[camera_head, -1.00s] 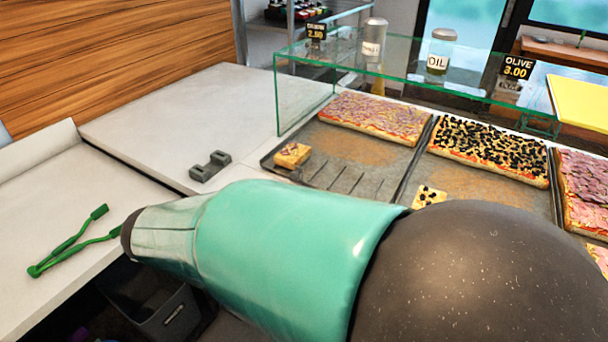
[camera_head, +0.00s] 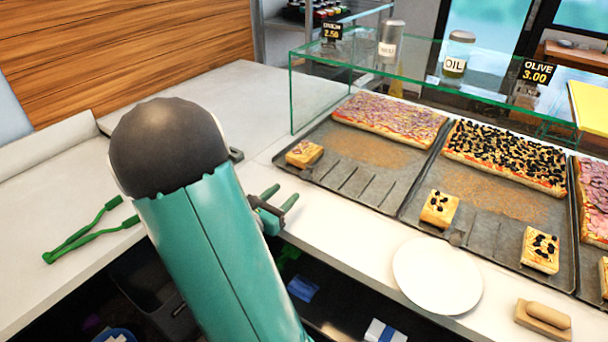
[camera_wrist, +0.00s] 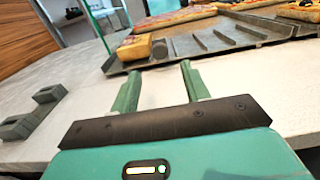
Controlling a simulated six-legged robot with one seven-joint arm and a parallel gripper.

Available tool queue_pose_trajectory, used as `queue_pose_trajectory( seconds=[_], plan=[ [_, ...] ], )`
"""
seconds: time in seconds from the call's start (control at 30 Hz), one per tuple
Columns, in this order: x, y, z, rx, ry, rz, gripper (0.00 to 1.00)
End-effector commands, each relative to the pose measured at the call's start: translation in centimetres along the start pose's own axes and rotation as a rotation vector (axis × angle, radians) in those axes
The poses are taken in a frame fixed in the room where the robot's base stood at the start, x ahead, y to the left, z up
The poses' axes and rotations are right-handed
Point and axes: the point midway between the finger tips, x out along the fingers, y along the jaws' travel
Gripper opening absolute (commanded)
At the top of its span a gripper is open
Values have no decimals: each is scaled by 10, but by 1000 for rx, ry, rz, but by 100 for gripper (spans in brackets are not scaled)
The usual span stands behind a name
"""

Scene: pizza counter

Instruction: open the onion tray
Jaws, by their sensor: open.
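The onion tray (camera_head: 385,188) is the leftmost dark metal tray on the counter, below the onion price sign (camera_head: 332,32). It holds a purple-topped pizza slab (camera_head: 390,120) at the back and a small cut piece (camera_head: 304,153) at its front left. Its bare front part shows ridges or slots. My gripper (camera_head: 279,203) is open and empty, in front of the tray's near left side, apart from it. In the wrist view my gripper (camera_wrist: 160,84) has its two green fingers spread toward the tray (camera_wrist: 215,42), with bare white counter between. A short grey cylinder (camera_wrist: 159,48) shows beside the small piece.
A glass guard (camera_head: 320,90) stands over the trays. The olive tray (camera_head: 490,195) adjoins on the right. A white plate (camera_head: 437,275) lies on the counter's front strip. Green tongs (camera_head: 85,238) lie at left.

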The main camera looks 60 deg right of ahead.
Motion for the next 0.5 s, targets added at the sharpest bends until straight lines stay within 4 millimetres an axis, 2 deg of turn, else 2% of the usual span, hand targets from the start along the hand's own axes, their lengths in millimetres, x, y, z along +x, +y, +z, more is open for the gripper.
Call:
queue_pose_trajectory(
  seconds=[0.3, 0.5],
  plan=[
    [63, 0, 0, 1, 0, -1, 46],
    [94, 1, 0, 1, 1, 0, 46]
  ],
)
